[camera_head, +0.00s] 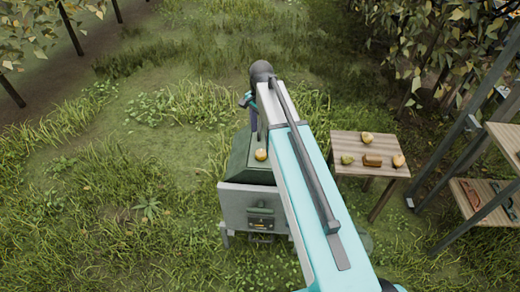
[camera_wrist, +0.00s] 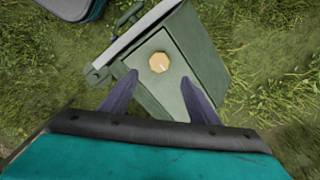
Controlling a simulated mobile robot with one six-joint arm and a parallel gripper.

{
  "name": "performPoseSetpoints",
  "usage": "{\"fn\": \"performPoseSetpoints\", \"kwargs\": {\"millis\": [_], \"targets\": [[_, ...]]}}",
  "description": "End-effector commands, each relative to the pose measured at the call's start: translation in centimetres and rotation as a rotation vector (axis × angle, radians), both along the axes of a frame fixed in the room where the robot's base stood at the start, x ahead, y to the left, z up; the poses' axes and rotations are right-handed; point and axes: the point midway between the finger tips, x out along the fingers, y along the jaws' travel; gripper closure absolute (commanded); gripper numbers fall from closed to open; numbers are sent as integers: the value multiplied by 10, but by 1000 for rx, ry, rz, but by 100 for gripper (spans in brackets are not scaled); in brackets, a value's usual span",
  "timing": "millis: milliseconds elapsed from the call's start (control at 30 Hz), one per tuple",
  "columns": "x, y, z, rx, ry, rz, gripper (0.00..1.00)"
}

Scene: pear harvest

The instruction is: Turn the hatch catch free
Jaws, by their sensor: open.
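A green box-like machine (camera_head: 240,163) with a grey front stands on the grass. It also shows in the wrist view (camera_wrist: 205,50). On its green top is a small yellow-tan, many-sided piece (camera_head: 261,154), seen from above in the wrist view (camera_wrist: 159,62). It looks like a knob and may be the hatch catch; I cannot tell surely. My gripper (camera_wrist: 158,77) is open and empty, its dark fingers either side of the piece in the picture, apparently above it and not touching. In the head view my gripper (camera_head: 253,122) is partly hidden by my arm.
The grey front (camera_head: 240,212) bears a dark handle (camera_head: 262,211). A shelf rack (camera_head: 470,195) stands at far right. Grass left of the machine is clear.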

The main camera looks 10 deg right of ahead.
Motion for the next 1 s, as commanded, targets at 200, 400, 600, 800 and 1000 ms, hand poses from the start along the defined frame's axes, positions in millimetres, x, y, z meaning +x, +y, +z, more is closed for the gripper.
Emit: {"fn": "performPoseSetpoints", "kwargs": {"millis": [200, 400, 600, 800, 1000], "targets": [[0, 0, -21, 0, 1, 0, 45], [0, -1, -40, 0, 1, -1, 45], [0, -1, -60, 0, 1, -1, 45], [0, -1, -79, 0, 2, -2, 45], [0, -1, -95, 0, 1, -2, 45]]}}
